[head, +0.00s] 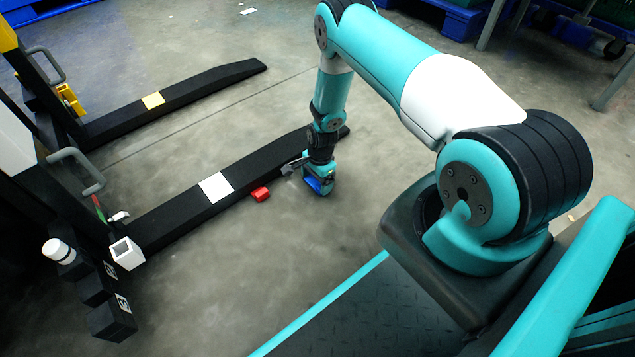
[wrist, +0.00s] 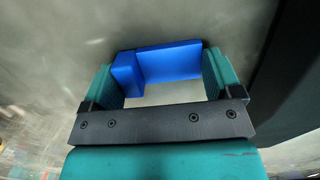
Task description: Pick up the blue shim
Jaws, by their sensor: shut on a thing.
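The blue shim (wrist: 170,63) is an L-shaped block between the two teal finger pads in the wrist view. My gripper (wrist: 163,75) is shut on it, with a pad against each end. In the head view my gripper (head: 319,184) points down at the floor beside the dark fork, and the blue shim (head: 318,186) shows at its tip. I cannot tell whether the shim touches the floor or is just above it.
A red block (head: 260,194) lies on the floor left of my gripper. A white open box (head: 126,251) stands at the left. The floor between the forks is clear.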

